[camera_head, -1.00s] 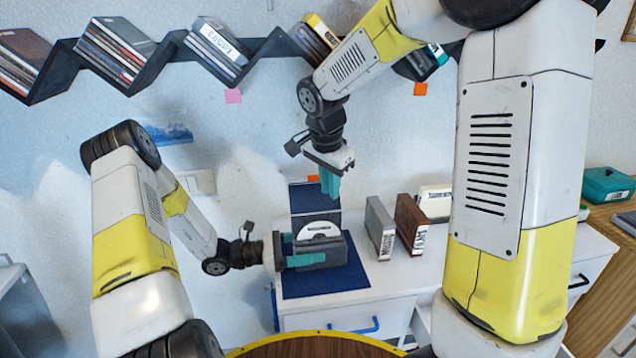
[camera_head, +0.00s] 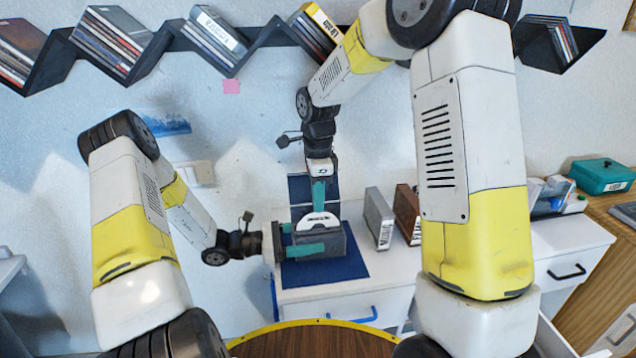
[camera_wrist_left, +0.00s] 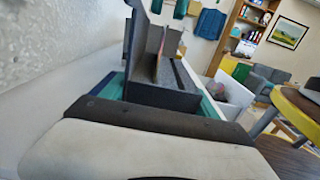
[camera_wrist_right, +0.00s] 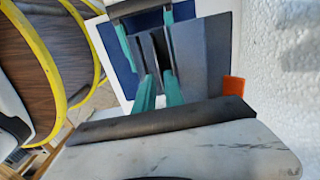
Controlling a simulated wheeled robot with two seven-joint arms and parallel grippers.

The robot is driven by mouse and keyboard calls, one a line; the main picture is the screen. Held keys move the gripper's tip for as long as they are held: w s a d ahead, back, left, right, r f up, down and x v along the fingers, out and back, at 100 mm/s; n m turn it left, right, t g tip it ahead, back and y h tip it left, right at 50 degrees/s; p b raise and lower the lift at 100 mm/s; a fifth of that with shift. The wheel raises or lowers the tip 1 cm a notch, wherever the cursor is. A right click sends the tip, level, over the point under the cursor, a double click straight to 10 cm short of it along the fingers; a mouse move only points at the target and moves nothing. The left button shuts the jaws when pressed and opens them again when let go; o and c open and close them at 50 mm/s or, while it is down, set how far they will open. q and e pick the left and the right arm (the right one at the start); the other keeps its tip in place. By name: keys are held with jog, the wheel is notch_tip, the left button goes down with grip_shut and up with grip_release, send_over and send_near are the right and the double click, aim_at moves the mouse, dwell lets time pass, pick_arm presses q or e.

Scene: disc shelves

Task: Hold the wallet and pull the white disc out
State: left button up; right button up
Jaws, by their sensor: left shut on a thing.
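My left gripper (camera_head: 304,248) is shut on the wallet from the left, one teal finger on each side; the wallet also fills the middle of the left wrist view (camera_wrist_left: 160,95). My right gripper (camera_head: 319,203) points down directly above the disc. In the right wrist view its teal fingers (camera_wrist_right: 158,75) are apart, over the wallet's slot; I cannot make out the disc between them.
A grey case (camera_head: 379,218) and a brown case (camera_head: 407,213) stand to the right of the wallet on the white cabinet (camera_head: 310,296). A zigzag shelf (camera_head: 165,58) with discs runs along the wall above.

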jog(key=shift+f, duration=1.05)
grip_shut()
jog(key=shift+r, duration=0.1)
notch_tip(320, 180, up, 10)
dwell(1.0)
pick_arm(q)
jog(key=o, duration=1.5)
